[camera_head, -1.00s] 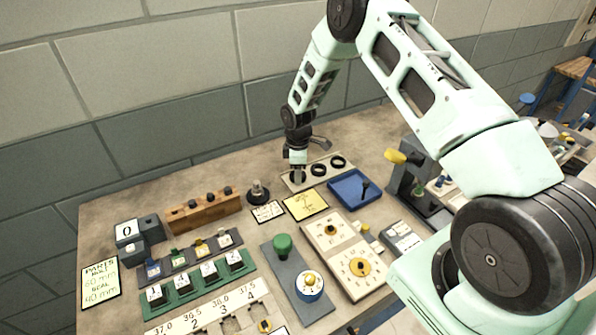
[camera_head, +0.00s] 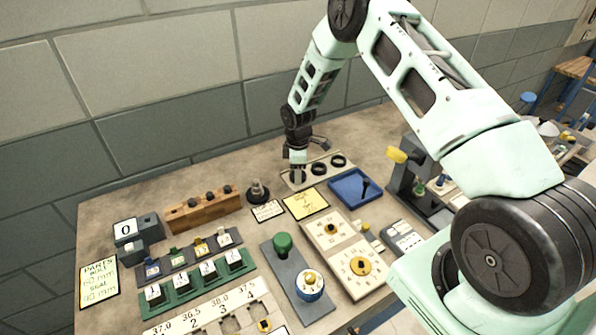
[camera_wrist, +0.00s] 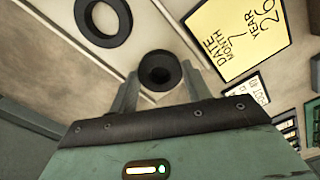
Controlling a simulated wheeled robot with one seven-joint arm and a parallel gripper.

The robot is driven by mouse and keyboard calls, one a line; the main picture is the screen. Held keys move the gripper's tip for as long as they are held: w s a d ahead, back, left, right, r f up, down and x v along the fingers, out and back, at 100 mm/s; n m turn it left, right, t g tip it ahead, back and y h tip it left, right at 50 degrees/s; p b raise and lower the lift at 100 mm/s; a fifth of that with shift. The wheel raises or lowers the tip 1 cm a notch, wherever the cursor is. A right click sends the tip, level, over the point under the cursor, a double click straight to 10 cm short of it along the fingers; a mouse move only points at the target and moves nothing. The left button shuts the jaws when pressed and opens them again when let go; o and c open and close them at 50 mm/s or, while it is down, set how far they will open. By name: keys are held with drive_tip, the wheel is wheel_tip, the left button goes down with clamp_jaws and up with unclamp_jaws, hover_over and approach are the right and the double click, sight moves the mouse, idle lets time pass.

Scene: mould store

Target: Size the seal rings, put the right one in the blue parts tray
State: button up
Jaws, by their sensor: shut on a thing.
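My gripper (camera_head: 297,169) points down at the left end of a pale ring plate (camera_head: 290,185). In the wrist view the fingers (camera_wrist: 160,84) are shut on a small black seal ring (camera_wrist: 160,62). I cannot tell whether it is clear of the plate. Two other black rings, a middle one (camera_head: 318,169) and a right one (camera_head: 338,160), lie on the plate. One larger ring (camera_wrist: 103,14) shows in the wrist view. The blue parts tray (camera_head: 343,186) lies right of the plate, with a dark upright-handled part (camera_head: 366,187) in it.
A note (camera_head: 98,281) at the far left appears to read seal 40 mm. A yellow date card (camera_head: 305,203) lies in front of the plate. A dark stand with a yellow top (camera_head: 397,155) is right of the tray. Dial panels (camera_head: 345,255) and a green-knobbed board (camera_head: 283,245) fill the front.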

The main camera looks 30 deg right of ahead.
idle(0.3)
drive_tip(key=o, duration=1.1)
drive_tip(key=shift+o, duration=0.4)
drive_tip(key=shift+w+r+p, duration=0.1)
drive_tip(key=shift+r+p, duration=0.2)
drive_tip(key=shift+r, duration=0.15)
drive_tip(key=shift+c, duration=0.2)
drive_tip(key=shift+o, duration=1.2)
drive_tip(key=shift+r, duration=0.3)
wheel_tip(320, 180, up, 6)
drive_tip(key=p, duration=0.3)
drive_tip(key=shift+p, duration=0.3)
